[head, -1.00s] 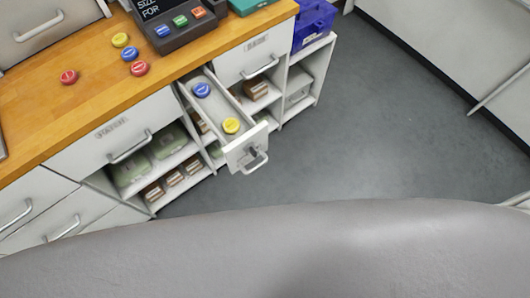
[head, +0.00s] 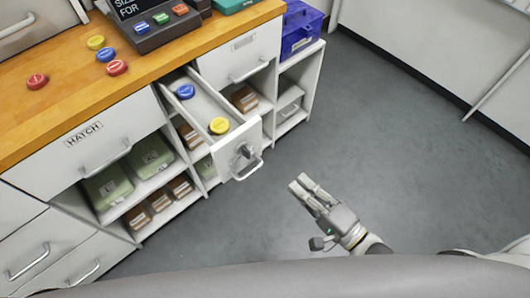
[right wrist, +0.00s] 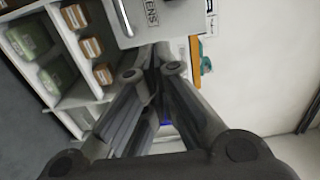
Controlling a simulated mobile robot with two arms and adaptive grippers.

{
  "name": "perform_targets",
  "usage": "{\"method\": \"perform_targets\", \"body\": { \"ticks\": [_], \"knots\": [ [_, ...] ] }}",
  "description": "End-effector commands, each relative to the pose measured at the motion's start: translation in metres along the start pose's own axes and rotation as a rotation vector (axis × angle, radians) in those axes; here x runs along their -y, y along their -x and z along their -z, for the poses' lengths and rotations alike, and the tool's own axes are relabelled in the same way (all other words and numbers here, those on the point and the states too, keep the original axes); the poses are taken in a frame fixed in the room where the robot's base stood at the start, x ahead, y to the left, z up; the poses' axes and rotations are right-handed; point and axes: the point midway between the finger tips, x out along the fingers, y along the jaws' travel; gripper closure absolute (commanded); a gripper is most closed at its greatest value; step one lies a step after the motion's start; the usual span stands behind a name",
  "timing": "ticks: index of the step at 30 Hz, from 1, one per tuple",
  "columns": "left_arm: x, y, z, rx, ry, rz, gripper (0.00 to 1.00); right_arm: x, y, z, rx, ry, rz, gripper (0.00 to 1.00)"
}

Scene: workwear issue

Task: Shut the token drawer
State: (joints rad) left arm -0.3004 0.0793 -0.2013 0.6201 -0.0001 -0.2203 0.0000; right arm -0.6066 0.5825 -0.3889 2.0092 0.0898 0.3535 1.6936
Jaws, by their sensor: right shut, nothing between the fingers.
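The token drawer (head: 240,141) stands pulled out from under the wooden counter in the head view. A blue token (head: 185,91) and a yellow token (head: 219,125) lie inside it. Its front has a bar handle (head: 247,171). My right gripper (head: 302,186) is shut and empty, to the right of and nearer than the drawer front, apart from it. In the right wrist view the shut fingers (right wrist: 157,62) point toward a white front lettered "ENS" (right wrist: 152,12), with a handle (right wrist: 123,17) beside it. The left gripper is not in view.
The counter (head: 60,100) carries loose tokens and a dark token stand (head: 160,30). A closed drawer labelled HATCH (head: 85,140) is left of the open one. Shelves below hold green and brown boxes. A blue crate (head: 300,28) is at right. The grey floor (head: 400,150) is clear.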

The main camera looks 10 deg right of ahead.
Motion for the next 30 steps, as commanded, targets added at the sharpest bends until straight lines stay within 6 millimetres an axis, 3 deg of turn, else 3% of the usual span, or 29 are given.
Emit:
{"method": "perform_targets", "body": {
  "ticks": [21, 30],
  "knots": [
    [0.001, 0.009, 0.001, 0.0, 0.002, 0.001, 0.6, 0.001, -0.12, 0.001, -0.002, 0.004, 0.001, 1.0],
    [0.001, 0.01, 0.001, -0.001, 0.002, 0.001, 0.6, -0.001, -0.137, 0.001, -0.002, 0.003, -0.003, 1.0]
  ]
}}
